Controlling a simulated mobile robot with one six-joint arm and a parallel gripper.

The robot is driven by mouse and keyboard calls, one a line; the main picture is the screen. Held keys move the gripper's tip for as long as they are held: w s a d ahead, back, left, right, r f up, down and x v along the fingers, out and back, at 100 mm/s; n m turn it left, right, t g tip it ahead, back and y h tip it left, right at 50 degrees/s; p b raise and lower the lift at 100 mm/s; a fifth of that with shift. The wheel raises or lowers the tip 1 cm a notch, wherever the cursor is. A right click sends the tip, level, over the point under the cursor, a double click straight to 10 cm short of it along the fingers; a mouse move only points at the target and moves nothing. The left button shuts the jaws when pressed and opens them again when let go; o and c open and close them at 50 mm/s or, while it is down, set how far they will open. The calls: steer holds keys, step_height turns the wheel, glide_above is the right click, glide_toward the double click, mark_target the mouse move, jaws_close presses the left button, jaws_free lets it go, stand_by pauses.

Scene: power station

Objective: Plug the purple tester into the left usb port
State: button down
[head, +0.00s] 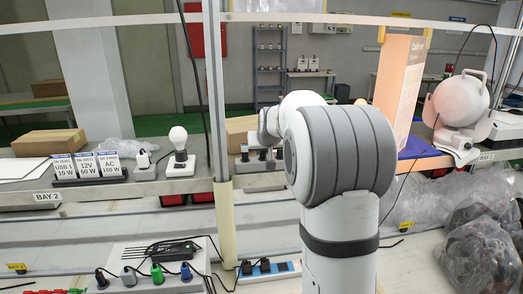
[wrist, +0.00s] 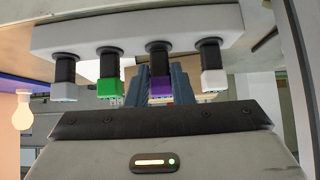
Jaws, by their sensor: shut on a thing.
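In the wrist view, which appears upside down, the purple tester (wrist: 160,90) has a black stem and sits in a pale rack (wrist: 135,25). It stands in a row with a green tester (wrist: 109,88) and white testers at either end (wrist: 62,90). My gripper (wrist: 160,82) is shut on the purple tester, with blue-grey fingers on both sides of it. In the head view my arm hides most of the gripper and rack. A power strip (head: 268,271) with a blue end and black plugs lies below. I cannot make out the left USB port.
A grey box (head: 150,272) with several coloured plugs and cables stands at the lower left. A post (head: 227,215) rises left of my arm. The shelf holds a white bulb (head: 178,138), label cards (head: 90,165) and a tall orange box (head: 398,90).

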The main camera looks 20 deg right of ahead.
steer(key=shift+f, duration=0.1)
steer(key=c, duration=1.2)
jaws_free()
